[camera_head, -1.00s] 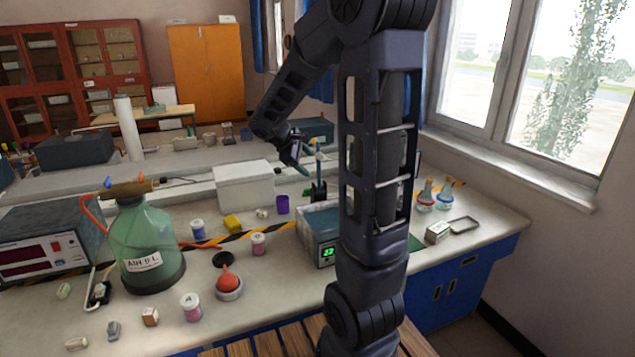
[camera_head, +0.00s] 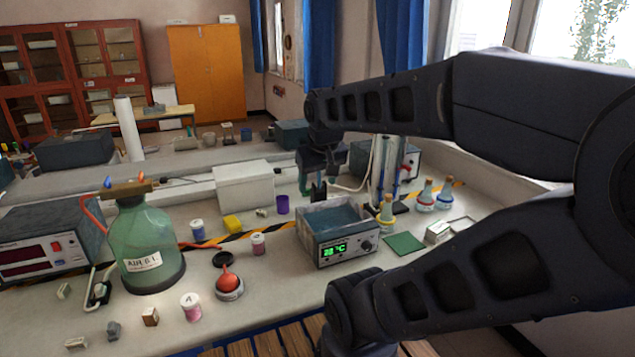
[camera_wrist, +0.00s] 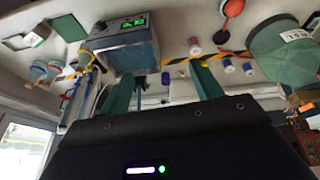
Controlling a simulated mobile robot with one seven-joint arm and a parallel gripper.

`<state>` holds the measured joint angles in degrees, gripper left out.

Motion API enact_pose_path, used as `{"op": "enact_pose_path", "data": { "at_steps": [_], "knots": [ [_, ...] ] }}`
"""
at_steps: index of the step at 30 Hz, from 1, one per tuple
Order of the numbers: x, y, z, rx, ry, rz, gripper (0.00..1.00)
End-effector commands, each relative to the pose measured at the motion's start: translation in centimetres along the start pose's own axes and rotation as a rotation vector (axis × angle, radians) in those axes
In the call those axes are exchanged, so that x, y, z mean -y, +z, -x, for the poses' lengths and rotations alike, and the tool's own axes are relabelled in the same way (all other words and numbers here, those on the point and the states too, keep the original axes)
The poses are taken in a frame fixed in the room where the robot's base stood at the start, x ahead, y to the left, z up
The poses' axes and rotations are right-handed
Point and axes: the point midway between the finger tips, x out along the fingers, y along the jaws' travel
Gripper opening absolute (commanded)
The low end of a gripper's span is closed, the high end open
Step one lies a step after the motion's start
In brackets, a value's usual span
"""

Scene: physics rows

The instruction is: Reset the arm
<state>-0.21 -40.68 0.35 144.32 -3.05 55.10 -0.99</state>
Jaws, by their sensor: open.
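My gripper (camera_head: 319,180) hangs over the back of the bench, behind the water bath with the green display (camera_head: 335,248). Its fingers point down. In the wrist view my gripper (camera_wrist: 162,85) shows two green fingers spread wide apart, with nothing held between them. The water bath also shows in the wrist view (camera_wrist: 125,55), beyond the left finger. My arm reaches in from the right side of the head view, with its elbow out to the right. The exact gap between the fingertips and the bench is hard to tell.
A white box (camera_head: 244,187) and a purple cup (camera_head: 282,204) stand left of my gripper. Flasks with coloured rings (camera_head: 425,194) and a stand with blue-tipped tubes (camera_head: 384,170) are to its right. A large green bottle (camera_head: 146,245) stands at the left. A window is at the right.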

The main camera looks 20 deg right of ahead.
Motion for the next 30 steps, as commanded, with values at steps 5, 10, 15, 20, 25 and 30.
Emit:
{"op": "enact_pose_path", "data": {
  "at_steps": [5, 10, 15, 20, 25, 30],
  "knots": [
    [0.65, 1.03, 0.47, -0.028, -0.039, -0.053, 0.65],
    [0.74, 1.1, 0.51, -0.03, -0.044, -0.059, 0.65],
    [0.72, 1.08, 0.51, -0.03, -0.043, -0.057, 0.65],
    [0.72, 1.07, 0.51, -0.03, -0.043, -0.057, 0.65],
    [0.71, 1.07, 0.51, -0.029, -0.043, -0.056, 0.65],
    [0.71, 1.06, 0.51, -0.029, -0.043, -0.056, 0.65]
  ]
}}
